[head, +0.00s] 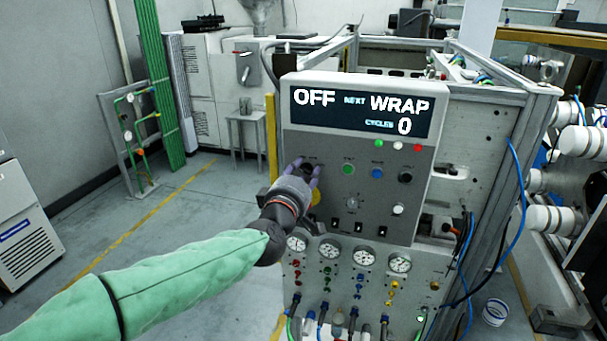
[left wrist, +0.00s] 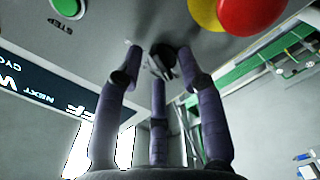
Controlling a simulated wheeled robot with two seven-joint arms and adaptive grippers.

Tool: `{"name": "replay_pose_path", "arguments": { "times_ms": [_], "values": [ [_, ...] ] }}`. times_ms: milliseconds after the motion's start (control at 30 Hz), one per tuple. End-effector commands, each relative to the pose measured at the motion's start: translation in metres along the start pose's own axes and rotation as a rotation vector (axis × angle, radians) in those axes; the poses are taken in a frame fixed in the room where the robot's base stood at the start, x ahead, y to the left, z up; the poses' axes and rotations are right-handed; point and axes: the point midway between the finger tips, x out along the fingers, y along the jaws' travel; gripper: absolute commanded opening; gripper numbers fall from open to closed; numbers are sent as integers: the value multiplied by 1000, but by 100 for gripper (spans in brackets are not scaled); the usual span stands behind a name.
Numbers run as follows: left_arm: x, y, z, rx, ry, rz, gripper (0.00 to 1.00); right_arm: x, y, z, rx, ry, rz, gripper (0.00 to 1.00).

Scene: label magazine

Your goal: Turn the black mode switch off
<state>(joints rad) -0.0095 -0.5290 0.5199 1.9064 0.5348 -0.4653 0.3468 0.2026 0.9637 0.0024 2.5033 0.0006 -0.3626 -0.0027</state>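The control panel (head: 330,205) stands in front of me. Its screen (head: 360,108) reads OFF, NEXT WRAP, CYCLES 0. My left gripper (head: 306,172) is at the panel's upper left, its purple fingers pointing at the face. In the left wrist view, a black knob (left wrist: 162,60), likely the mode switch, sits between the spread fingertips (left wrist: 160,62). The fingers stand apart around it; contact is not clear. The knob's label and exact angle cannot be read, and the hand partly hides it. My right gripper is in neither view.
A green button (head: 348,169), a blue button (head: 377,173) and another black knob (head: 405,177) lie right of the hand. A red button (left wrist: 255,12) with a yellow surround is close beside the fingers. Gauges (head: 360,256) and hoses are below. Floor at left is free.

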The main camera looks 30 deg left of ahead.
Motion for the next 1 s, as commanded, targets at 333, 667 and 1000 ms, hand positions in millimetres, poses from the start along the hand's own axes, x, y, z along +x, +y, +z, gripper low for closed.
{"name": "replay_pose_path", "arguments": {
  "times_ms": [333, 667, 1000],
  "values": [
    [-20, 2, -1, -1, 2, 3, 39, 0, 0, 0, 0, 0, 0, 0],
    [-84, 2, 0, -2, -1, 5, 39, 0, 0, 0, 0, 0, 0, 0],
    [-119, 0, 0, -1, 0, 2, 39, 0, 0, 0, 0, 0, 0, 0]
  ]
}}
